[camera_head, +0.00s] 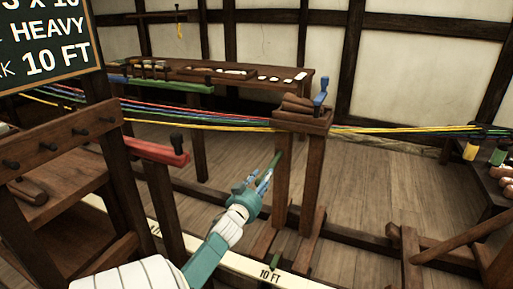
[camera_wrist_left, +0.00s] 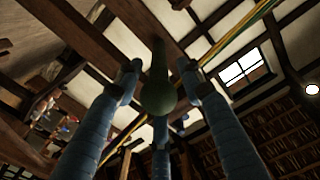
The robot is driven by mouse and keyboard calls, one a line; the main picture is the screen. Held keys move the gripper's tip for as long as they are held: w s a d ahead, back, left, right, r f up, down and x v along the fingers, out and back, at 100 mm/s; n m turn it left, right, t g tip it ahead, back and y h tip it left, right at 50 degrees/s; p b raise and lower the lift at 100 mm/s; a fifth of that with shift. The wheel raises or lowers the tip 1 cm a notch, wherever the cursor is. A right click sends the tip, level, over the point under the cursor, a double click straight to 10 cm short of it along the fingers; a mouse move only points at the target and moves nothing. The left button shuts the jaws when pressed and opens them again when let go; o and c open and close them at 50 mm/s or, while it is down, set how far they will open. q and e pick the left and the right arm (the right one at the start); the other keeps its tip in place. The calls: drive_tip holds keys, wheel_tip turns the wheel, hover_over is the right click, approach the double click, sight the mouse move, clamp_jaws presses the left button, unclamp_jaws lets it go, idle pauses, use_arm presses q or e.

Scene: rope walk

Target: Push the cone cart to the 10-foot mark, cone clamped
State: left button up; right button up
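The cone cart (camera_head: 302,122) is a wooden post on a low base, with the brown cone (camera_head: 297,102) lying on its head. A blue clamp lever (camera_head: 320,93) stands upright beside the cone; how tight it is I cannot tell. The 10 FT mark (camera_head: 270,274) is on the pale floor strip, just in front of the cart's base. My left gripper (camera_head: 260,180) is at the green handle (camera_head: 275,160) on the cart's near side. In the left wrist view the handle's rounded end (camera_wrist_left: 158,97) sits between my spread fingers, with gaps showing. My right gripper is out of view.
Coloured strands (camera_head: 215,118) run across to the cart's head and on to the right. A post with a red bar (camera_head: 155,150) and a peg rack (camera_head: 60,140) stand at left. A wooden trestle (camera_head: 415,255) is at right. Open floor (camera_head: 365,190) lies behind.

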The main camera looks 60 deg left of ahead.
sight(258, 185)
use_arm(q)
drive_tip(key=v, duration=0.7)
drive_tip(key=shift+s+r, duration=0.1)
idle(0.4)
